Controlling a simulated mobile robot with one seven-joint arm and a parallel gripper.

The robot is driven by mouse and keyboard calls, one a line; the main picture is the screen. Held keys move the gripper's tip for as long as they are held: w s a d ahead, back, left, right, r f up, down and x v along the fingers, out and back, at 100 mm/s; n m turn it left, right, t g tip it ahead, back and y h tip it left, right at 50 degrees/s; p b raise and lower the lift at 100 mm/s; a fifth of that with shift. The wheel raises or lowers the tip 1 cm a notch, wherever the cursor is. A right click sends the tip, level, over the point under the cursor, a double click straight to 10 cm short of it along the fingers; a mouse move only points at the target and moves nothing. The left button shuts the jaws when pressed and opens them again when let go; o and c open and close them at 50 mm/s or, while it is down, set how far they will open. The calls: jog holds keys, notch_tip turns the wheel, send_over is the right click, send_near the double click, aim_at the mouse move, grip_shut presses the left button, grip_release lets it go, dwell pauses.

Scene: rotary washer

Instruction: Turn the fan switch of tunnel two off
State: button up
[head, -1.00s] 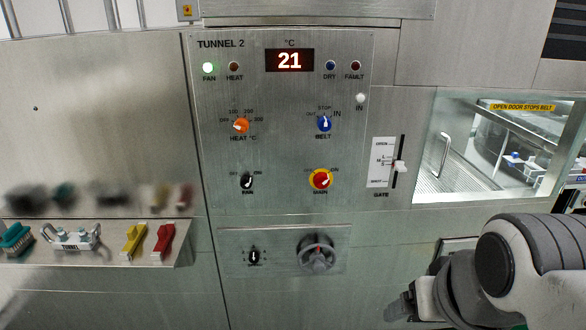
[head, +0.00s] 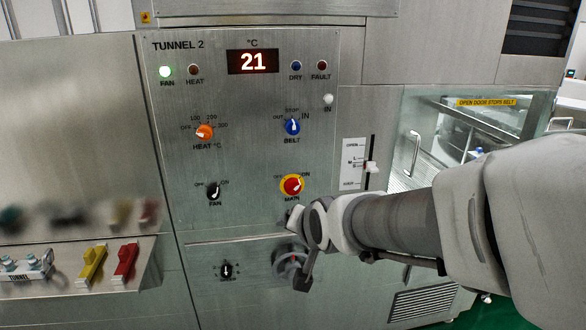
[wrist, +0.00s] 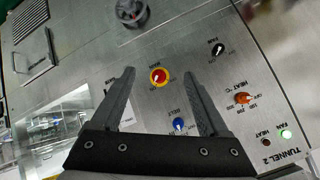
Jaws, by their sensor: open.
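The fan switch (head: 214,191) is a small black knob with a white mark at the lower left of the TUNNEL 2 panel; its mark appears to lean towards ON. The green FAN lamp (head: 165,71) above is lit. In the wrist view the fan switch (wrist: 218,49) is up and right of the fingers, and the lit lamp (wrist: 287,134) is at lower right. My gripper (wrist: 157,77) is open and empty, its fingers apart on either side of the red and yellow MAIN switch (wrist: 159,76) in the picture. In the head view my gripper (head: 297,245) is below and right of the fan switch, apart from it.
The orange HEAT knob (head: 204,132) and blue BELT knob (head: 292,127) sit above. A dark round handle (head: 288,262) and a small black knob (head: 226,271) are below. A gate slider (head: 371,167) is at right. A ledge with yellow and red tools (head: 124,262) juts out at left.

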jog(key=w+a+f+m+t+y+b, duration=0.1)
jog(key=w+a+f+m+y, duration=0.15)
jog(key=a, duration=0.45)
jog(key=w+a+f+m+t+y+b, duration=0.1)
jog(key=w+a+f+m+y, duration=0.2)
jog(key=a, duration=0.4)
jog(key=m+t+h+b, duration=0.1)
jog(key=m+t+h, duration=0.3)
jog(key=m, duration=0.8)
send_near(213, 197)
jog(key=shift+t+y, duration=0.6)
jog(key=shift+y, duration=0.15)
jog(key=x, duration=0.3)
jog(key=f+x, duration=0.1)
jog(key=x, duration=0.5)
jog(key=shift+w+d+f+p, duration=0.15)
jog(key=shift+w+d+p, duration=0.05)
jog(key=shift+w+p, duration=0.15)
grip_shut()
